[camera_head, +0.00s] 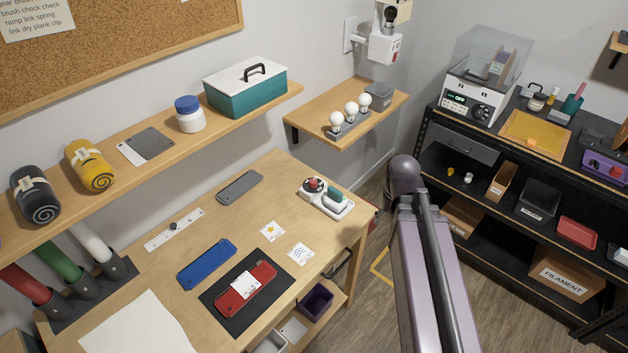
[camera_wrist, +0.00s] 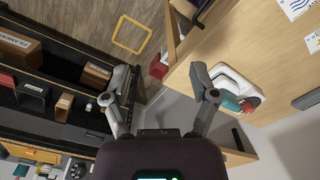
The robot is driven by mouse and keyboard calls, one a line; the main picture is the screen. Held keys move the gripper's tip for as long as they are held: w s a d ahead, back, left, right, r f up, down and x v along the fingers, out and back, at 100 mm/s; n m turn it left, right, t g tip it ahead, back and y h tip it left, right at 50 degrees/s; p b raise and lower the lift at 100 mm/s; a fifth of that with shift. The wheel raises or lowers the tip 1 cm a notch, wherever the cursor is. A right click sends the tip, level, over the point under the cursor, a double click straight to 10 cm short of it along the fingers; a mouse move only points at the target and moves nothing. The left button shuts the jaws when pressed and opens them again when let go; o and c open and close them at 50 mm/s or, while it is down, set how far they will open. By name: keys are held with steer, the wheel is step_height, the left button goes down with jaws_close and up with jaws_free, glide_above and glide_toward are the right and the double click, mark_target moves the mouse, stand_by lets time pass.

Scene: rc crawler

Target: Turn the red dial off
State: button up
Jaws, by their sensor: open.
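A white device (camera_head: 328,199) sits on the far right corner of the wooden workbench. It carries a round red dial (camera_head: 314,185) with a dark part at its left end and a green part (camera_head: 335,195) beside it. In the wrist view the white device (camera_wrist: 238,82) is on the right, with the red dial (camera_wrist: 248,107) at its lower end. My gripper (camera_wrist: 160,97) is open and empty, with its fingers spread wide. It is apart from the dial, and the right finger lies just left of the device in the picture. The head view does not show the fingers.
The workbench (camera_head: 205,253) holds a blue case (camera_head: 207,263), a red case (camera_head: 246,287) and a grey case (camera_head: 240,186). A small wall shelf with white bulbs (camera_head: 351,108) is behind the device. A black shelf unit (camera_head: 477,145) stands to the right, with open floor between.

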steer(key=w+a+r+m+p, duration=0.1)
steer(key=w+a+m, duration=0.1)
steer(key=w+a, duration=0.4)
steer(key=w+a+r+m+p, duration=0.15)
steer(key=w+a, duration=0.25)
steer(key=w, duration=0.5)
steer(key=m, duration=0.5)
glide_above(313, 181)
steer(key=shift+w+a+r+n, duration=0.15)
steer(key=shift+a+n, duration=0.1)
steer(key=f+b, duration=1.3)
steer(key=shift+d+f+b, duration=0.25)
steer(key=shift+f+b, duration=0.1)
steer(key=shift+f, duration=0.05)
steer(key=shift+s, duration=0.2)
jaws_close()
